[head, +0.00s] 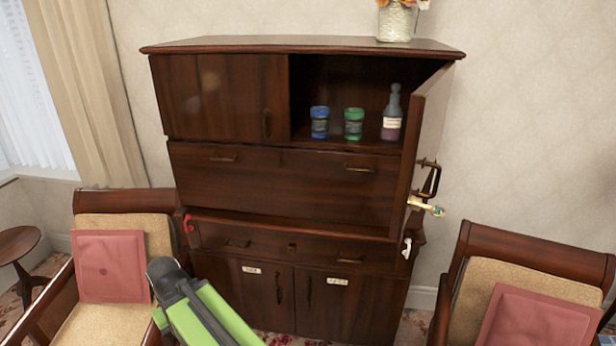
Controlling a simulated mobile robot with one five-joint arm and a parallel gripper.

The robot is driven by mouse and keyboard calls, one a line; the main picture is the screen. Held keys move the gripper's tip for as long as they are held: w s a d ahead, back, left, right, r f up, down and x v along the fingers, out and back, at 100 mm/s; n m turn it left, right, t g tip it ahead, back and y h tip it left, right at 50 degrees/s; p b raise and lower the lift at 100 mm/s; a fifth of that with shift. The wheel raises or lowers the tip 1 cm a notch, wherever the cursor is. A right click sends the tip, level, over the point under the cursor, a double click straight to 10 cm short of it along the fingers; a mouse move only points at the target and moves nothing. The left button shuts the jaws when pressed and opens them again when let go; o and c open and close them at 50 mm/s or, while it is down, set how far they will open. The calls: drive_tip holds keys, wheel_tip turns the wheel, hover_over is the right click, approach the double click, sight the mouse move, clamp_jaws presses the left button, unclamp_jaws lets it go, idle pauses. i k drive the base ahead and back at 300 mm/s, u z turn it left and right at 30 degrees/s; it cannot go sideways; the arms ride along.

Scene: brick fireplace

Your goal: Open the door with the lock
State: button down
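The dark wooden cabinet (300,180) stands against the wall. Its upper right door (428,125) is swung open toward me and is seen nearly edge-on. A brass lock-like piece (425,206), perhaps with a key, sticks out low on that door, below a dark handle (431,180). The upper left door (225,100) is shut.
Armchairs with pink cushions stand at left (110,265) and right (540,320). A red hook (188,223) and a white hook (407,248) are on the cabinet. The labelled lower doors (310,300) are shut. A vase (396,22) stands on top.

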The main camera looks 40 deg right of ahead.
sight(429, 105)
drive_tip(key=i, duration=1.25)
drive_tip(key=z, duration=0.65)
drive_tip(key=k, duration=0.15)
drive_tip(key=u, duration=2.75)
drive_tip(key=i, duration=1.15)
drive_tip(key=z, duration=2.95)
